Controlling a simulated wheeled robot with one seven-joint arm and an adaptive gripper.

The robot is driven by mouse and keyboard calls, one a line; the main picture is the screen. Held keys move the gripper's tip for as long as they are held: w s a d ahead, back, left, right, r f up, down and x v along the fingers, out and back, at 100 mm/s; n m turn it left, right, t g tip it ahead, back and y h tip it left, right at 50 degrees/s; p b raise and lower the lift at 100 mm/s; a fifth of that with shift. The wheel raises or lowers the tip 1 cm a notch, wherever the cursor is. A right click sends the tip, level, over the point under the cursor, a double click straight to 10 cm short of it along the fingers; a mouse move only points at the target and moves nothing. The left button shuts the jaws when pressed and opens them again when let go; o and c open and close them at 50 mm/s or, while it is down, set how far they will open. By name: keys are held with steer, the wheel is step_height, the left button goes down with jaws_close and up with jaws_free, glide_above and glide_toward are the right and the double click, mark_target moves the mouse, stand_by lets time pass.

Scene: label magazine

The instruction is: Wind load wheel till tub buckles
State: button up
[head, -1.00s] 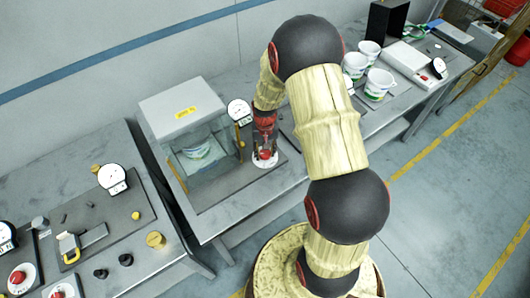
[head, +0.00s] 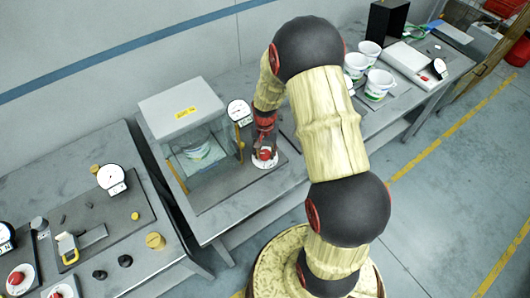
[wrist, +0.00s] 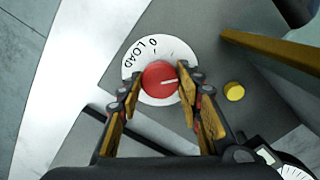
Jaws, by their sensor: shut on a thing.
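The load wheel is a red knob (wrist: 160,80) with a white pointer line on a white dial marked "0 LOAD" (wrist: 138,58). My gripper (wrist: 158,84) is shut on the red knob, one finger on each side, in the wrist view. In the head view the knob (head: 264,154) sits in front of the glass-sided test box (head: 182,112), with my gripper (head: 264,146) over it. A white tub (head: 197,150) stands inside the box behind the glass; its shape is hard to make out. A round gauge (head: 239,111) stands right of the box, its reading too small to tell.
A yellow button (wrist: 234,91) and an orange-brown bar (wrist: 270,48) lie right of the dial in the wrist view. Several white tubs (head: 378,84) stand on the bench at the right. Another bench with gauges (head: 112,178) and knobs is at the left.

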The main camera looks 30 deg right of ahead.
mark_target(265, 154)
steer(key=o, duration=1.1)
steer(key=shift+o, duration=0.3)
step_height(265, 154, up, 12)
stand_by(0.3)
